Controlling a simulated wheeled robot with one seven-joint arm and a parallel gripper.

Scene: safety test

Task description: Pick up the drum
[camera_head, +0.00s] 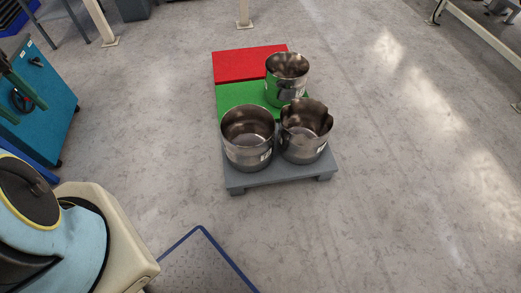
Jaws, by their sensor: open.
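Three open-topped, shiny steel drums stand upright and close together. One drum (247,137) is at the front left on the grey platform (262,177). A second drum (305,132) stands to its right, with an uneven, dented-looking rim. A third drum (287,80) stands behind them at the right edge of the green area (241,95). Each drum bears a small white label. The drums I can see into look empty. My gripper is not in this view, so its place relative to the drums cannot be seen.
A red area (250,64) lies bare behind the green one. A blue-teal cabinet (40,95) stands at the left. Blue floor tape (225,262) marks a corner at the front. Metal frame legs (243,15) stand at the back. The concrete floor to the right is clear.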

